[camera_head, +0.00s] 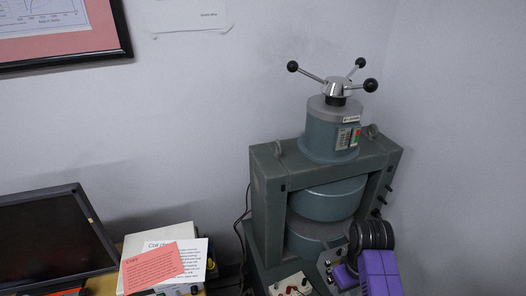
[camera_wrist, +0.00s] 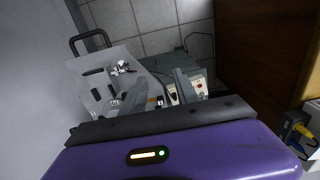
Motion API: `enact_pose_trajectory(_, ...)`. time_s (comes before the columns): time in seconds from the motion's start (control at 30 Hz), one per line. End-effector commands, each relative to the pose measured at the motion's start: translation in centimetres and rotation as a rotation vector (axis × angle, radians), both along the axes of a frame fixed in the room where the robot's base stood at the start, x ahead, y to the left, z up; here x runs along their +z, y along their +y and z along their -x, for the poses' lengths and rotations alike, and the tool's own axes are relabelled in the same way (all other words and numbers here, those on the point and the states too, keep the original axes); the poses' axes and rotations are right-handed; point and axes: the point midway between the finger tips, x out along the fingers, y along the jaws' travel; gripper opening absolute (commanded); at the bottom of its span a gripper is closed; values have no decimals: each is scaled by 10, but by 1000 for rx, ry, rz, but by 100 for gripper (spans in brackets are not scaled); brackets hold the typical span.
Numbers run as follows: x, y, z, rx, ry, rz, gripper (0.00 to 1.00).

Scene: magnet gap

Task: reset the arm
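In the head view, part of my purple arm (camera_head: 378,272) shows at the lower right, in front of the magnet's base, with a black ribbed part above it. I cannot make out my fingertips there. In the wrist view, my gripper (camera_wrist: 158,82) has its two grey fingers apart, with nothing held between them. The fingers point toward a grey panel (camera_wrist: 88,77) and a small white control box (camera_wrist: 186,90), which lie beyond them.
A large grey-green magnet (camera_head: 268,185) with a three-knobbed handle (camera_head: 336,86) stands near the wall corner. A dark monitor (camera_head: 45,240) and papers, including a red card (camera_head: 150,267), are at the lower left. A brown wooden side (camera_wrist: 262,45) borders the tiled floor (camera_wrist: 150,20).

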Motion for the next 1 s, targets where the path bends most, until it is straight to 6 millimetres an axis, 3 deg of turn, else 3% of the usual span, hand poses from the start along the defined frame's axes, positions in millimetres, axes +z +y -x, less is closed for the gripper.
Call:
enact_pose_trajectory(0.27,5,-2,-31,-38,-130,5,36)
enact_pose_trajectory(0.5,29,-4,-74,-74,-338,8,36)
enact_pose_trajectory(0.7,43,-6,-96,-109,-551,2,36)
enact_pose_trajectory(0.87,49,-5,-91,-146,-768,-15,36)
enact_pose_trajectory(1.0,56,-2,-63,-176,-963,-41,36)
